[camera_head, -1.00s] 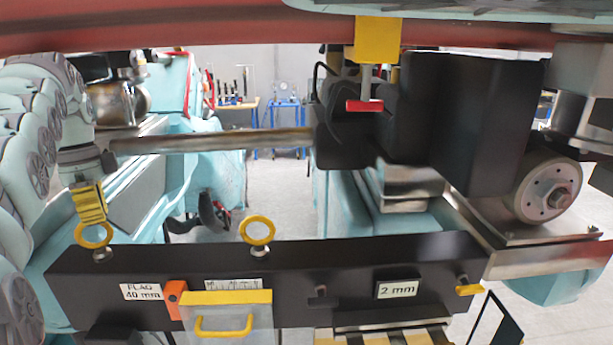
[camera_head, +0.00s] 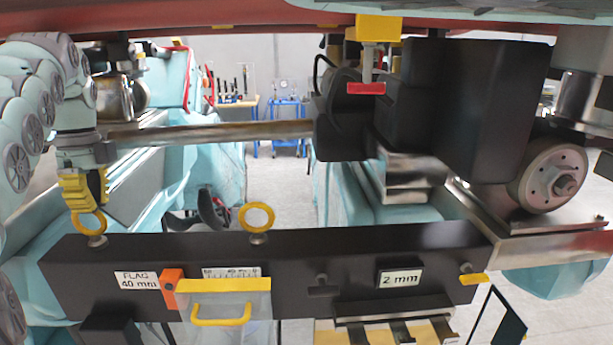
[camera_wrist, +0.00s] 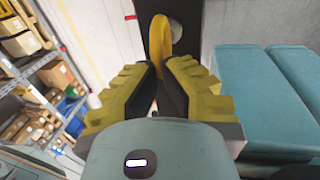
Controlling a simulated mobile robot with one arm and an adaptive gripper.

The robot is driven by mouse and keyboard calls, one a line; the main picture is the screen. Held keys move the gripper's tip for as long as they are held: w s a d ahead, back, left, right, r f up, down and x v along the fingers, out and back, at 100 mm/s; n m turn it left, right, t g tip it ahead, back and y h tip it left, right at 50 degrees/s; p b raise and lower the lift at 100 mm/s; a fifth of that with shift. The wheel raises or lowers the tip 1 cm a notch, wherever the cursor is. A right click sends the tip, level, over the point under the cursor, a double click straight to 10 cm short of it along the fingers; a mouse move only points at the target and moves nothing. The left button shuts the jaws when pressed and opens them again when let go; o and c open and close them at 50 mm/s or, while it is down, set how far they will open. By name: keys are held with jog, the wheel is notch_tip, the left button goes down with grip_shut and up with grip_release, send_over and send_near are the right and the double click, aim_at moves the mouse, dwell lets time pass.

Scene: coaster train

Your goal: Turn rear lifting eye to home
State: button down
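Two yellow ring-shaped lifting eyes stand on top of the black beam (camera_head: 330,244). In the head view, the left eye (camera_head: 73,223) is directly below my gripper (camera_head: 86,204), and the other eye (camera_head: 271,217) stands free to its right. Which one is the rear eye is not marked. The left eye also shows in the wrist view (camera_wrist: 160,38), nearly edge-on, its near part running between the fingertips (camera_wrist: 160,72). The yellow ribbed fingers with black pads look closed on its top; the exact contact is hidden.
The beam's front carries a "FLAG 40 mm" label (camera_head: 137,281), an orange block (camera_head: 170,289), a yellow-handled clear cover (camera_head: 222,300) and a "2 mm" label (camera_head: 401,280). A metal bar (camera_head: 215,133) runs behind and above. A dark housing (camera_head: 480,110) hangs at right.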

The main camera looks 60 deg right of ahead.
jog(key=shift+w+a+f, duration=0.1)
jog(key=shift+w+a, duration=0.05)
jog(key=c, duration=1.4)
grip_release()
jog(key=shift+c, duration=0.2)
jog(key=o, duration=0.4)
